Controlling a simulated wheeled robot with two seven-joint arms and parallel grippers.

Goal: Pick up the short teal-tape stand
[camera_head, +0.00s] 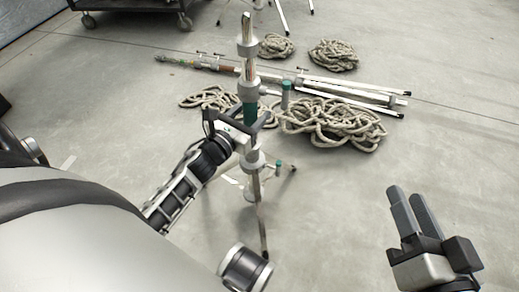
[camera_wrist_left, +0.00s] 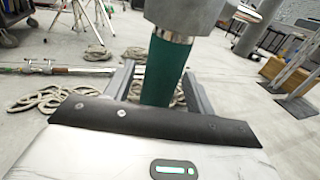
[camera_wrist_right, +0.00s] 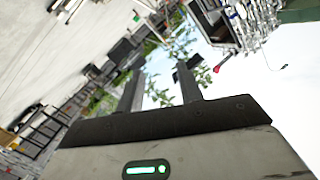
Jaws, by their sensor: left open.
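The teal-tape stand (camera_head: 248,65) is upright in the middle of the head view, a silver pole with grey collars and splayed legs. Its teal band (camera_head: 250,112) is at mid-height, and this band (camera_wrist_left: 165,70) also shows in the left wrist view. My left gripper (camera_head: 250,118) is open, with its fingers (camera_wrist_left: 158,78) on either side of the teal band. A gap shows beside the band, and I cannot tell whether either finger touches it. My right gripper (camera_head: 407,195) is open and empty at the lower right, away from the stand.
A dark cart (camera_head: 135,5) stands at the top left. The floor at right is clear.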

